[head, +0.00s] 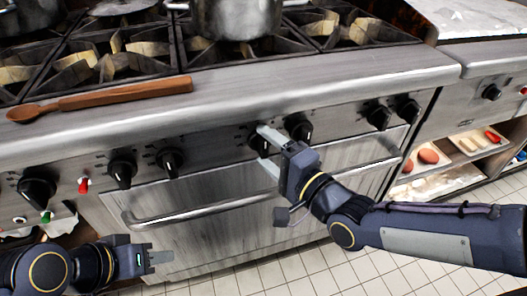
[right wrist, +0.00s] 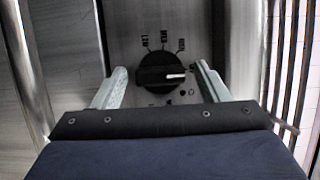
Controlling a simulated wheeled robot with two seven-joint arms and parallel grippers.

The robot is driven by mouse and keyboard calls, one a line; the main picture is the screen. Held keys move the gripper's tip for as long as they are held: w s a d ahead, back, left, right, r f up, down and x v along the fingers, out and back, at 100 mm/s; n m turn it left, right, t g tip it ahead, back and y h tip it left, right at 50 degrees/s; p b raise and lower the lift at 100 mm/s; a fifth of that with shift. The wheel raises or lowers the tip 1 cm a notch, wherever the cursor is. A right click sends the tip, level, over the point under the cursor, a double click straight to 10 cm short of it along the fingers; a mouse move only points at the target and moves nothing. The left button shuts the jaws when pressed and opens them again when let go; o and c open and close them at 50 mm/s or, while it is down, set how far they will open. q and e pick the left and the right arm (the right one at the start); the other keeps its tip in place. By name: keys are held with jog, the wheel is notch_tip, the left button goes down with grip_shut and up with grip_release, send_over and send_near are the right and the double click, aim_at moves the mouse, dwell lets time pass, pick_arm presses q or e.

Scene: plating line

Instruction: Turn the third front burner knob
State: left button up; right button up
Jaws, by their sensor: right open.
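Black burner knobs line the steel stove's front panel (head: 220,122). My right gripper (head: 265,148) is open at a knob (head: 257,143) near the middle of the row, partly hidden by the fingers. In the right wrist view this knob (right wrist: 158,72) sits between the two open fingers (right wrist: 160,88), with a small gap on each side. Its white pointer mark points right, and LOW, MED and HIGH labels show above it. My left gripper (head: 155,260) is low at the left, away from the knobs; its finger opening is unclear.
Other knobs flank it, one to the left (head: 170,161) and one to the right (head: 298,126). An oven handle (head: 200,210) runs below. A wooden spoon (head: 110,97) lies along the stove's front edge, and a pot (head: 237,18) stands on the grates.

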jog(key=shift+x, duration=0.8)
jog(key=c, duration=0.9)
